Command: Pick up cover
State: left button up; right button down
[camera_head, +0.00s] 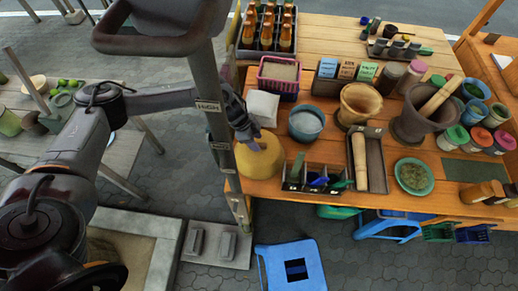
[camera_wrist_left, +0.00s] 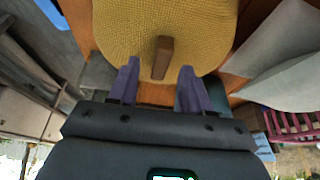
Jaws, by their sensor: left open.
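The cover (camera_head: 263,160) is a yellow woven dome at the left edge of the orange table, partly hidden behind a post in the head view. It fills the upper middle of the left wrist view (camera_wrist_left: 165,22), with a brown bar handle (camera_wrist_left: 162,58). My left gripper (camera_head: 252,143) is at the cover's top. In the left wrist view its two purple fingers (camera_wrist_left: 160,68) are open, one on each side of the handle, with gaps between. Whether the fingers touch the weave cannot be told. My right gripper is not in view.
A white block (camera_head: 262,107), a pinkish basket (camera_head: 279,77) and a blue-grey pot (camera_head: 306,123) stand close to the cover. A black divided tray (camera_head: 314,183) lies to its right. A grey post (camera_head: 219,125) rises in front of it. A blue stool (camera_head: 290,264) stands below.

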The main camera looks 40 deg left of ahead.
pick_arm(q)
jog(key=shift+x, duration=1)
jog(key=shift+r, duration=0.1)
grip_shut()
